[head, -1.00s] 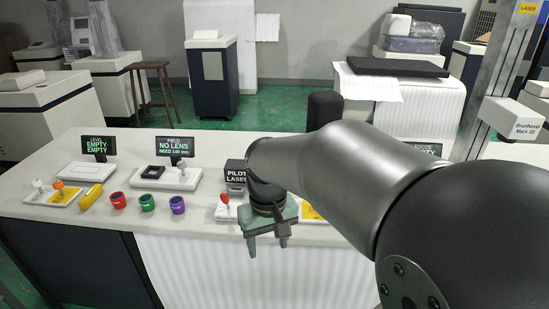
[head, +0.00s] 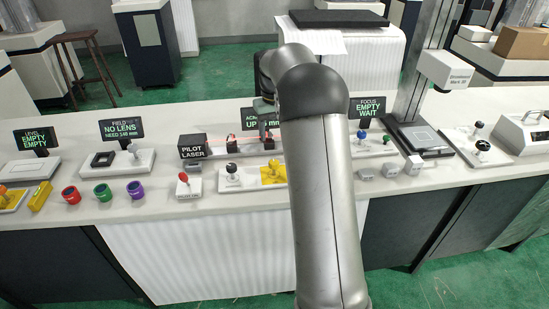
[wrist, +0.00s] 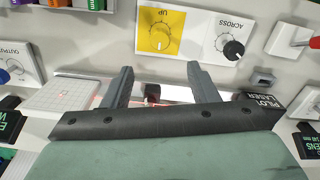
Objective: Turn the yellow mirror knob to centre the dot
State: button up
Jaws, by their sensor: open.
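The yellow mirror plate marked UP (wrist: 149,20) carries a pale yellowish knob (wrist: 161,40) with a dial around it. In the head view the yellow plate (head: 277,179) lies partly beside my arm. My gripper (wrist: 159,69) is open and empty, with its fingertips pointing toward the yellow plate but apart from it. A small dark mirror mount (wrist: 152,91) shows between the fingers. A red dot (wrist: 64,94) shows on a pale gridded plate (wrist: 48,99). The readout sign (head: 250,116) is partly hidden by my arm.
A white ACROSS plate with a black knob (wrist: 234,50) sits beside the yellow one. The pilot laser box (head: 194,152) and a red-topped switch (head: 183,178) stand left of the plates. Coloured lens rings (head: 103,191) lie farther left. A blue-knobbed fixture (head: 387,139) stands to the right.

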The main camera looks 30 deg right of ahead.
aim_at(274, 162)
notch_tip(274, 162, down, 12)
jog(key=shift+r+p, duration=0.25)
jog(key=shift+p, duration=0.3)
jog(key=c, duration=1)
